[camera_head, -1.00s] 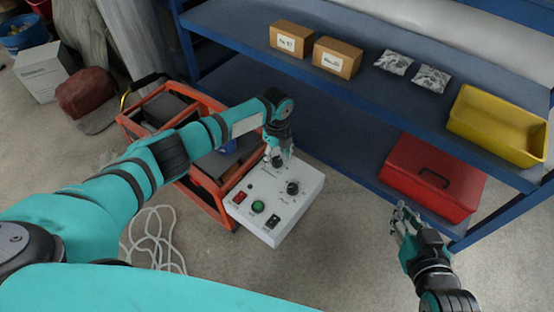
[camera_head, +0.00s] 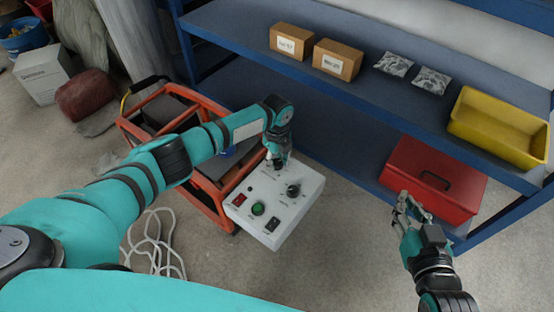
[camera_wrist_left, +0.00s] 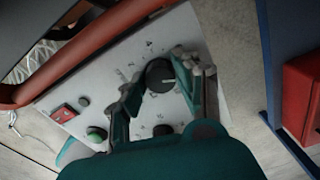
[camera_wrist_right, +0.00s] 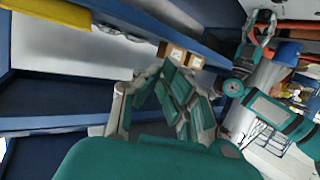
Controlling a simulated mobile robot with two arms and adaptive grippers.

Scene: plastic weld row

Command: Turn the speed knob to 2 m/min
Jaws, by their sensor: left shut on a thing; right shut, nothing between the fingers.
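The white control box (camera_head: 305,208) has a red switch (camera_head: 239,199), a green button (camera_head: 258,208), a front black knob (camera_head: 293,190) and a rear black knob. The rear black knob (camera_wrist_left: 160,75) shows in the left wrist view between the fingers of my left gripper (camera_wrist_left: 158,85), which is shut on it. A pale pointer line on that knob points right in that view. The scale marks around it are too small to read. In the head view my left gripper (camera_head: 277,161) hides most of this knob. My right gripper (camera_head: 408,208) is shut and empty, well right of the box.
The box sits at an orange-framed cart (camera_head: 205,196). A blue shelf (camera_head: 240,45) behind holds two cardboard boxes (camera_head: 337,60), two silver bags (camera_head: 430,80) and a yellow bin (camera_head: 497,128). A red case (camera_head: 434,180) is near my right gripper. A pale cable (camera_head: 152,245) lies on the floor.

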